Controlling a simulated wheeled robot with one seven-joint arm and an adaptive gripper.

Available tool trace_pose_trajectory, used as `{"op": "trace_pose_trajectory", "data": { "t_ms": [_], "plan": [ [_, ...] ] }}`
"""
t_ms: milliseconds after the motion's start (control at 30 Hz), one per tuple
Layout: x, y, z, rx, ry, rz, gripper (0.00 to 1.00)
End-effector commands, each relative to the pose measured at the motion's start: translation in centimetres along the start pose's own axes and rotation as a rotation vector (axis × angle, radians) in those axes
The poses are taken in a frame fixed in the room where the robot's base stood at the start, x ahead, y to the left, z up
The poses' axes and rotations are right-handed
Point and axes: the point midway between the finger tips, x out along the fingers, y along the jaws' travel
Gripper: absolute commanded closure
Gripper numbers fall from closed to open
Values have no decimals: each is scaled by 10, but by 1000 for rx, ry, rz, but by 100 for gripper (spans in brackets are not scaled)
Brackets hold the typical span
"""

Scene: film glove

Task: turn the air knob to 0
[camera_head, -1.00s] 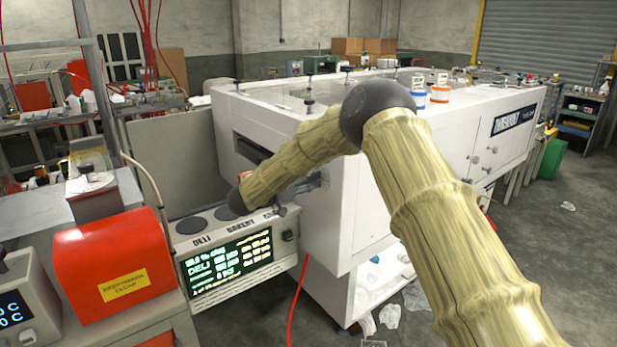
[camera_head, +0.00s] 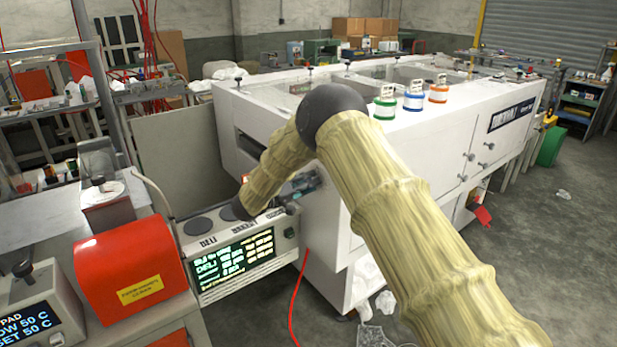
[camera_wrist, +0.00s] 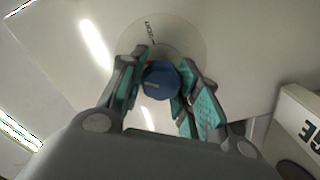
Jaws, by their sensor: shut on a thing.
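The air knob (camera_wrist: 160,82) is a blue, faceted knob in the wrist view. It stands out from a pale round dial plate (camera_wrist: 182,35) on a white panel. Small dark lettering shows near the top of the plate, too small to read. A faint light mark is on the knob's face. My gripper (camera_wrist: 164,86) has its teal-padded fingers closed around the knob, one on each side. In the head view my gripper (camera_head: 303,184) is at the near left end of the big white machine (camera_head: 345,190). The knob is not clear there.
A scale with a lit green display (camera_head: 236,258) stands just below my gripper. A red box (camera_head: 130,270) sits on the bench at left. Green, blue and orange-banded rolls (camera_head: 413,98) stand on the machine's top. A red hose (camera_head: 296,300) hangs in front.

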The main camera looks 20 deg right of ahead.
Motion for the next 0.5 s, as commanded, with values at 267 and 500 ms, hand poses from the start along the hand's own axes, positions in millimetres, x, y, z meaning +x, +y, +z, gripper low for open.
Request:
{"op": "trace_pose_trajectory", "data": {
  "t_ms": [267, 500],
  "plan": [
    [-1, 1, -2, -255, 2, -1, 92],
    [0, 0, -2, -432, 2, 0, 92]
  ]
}}
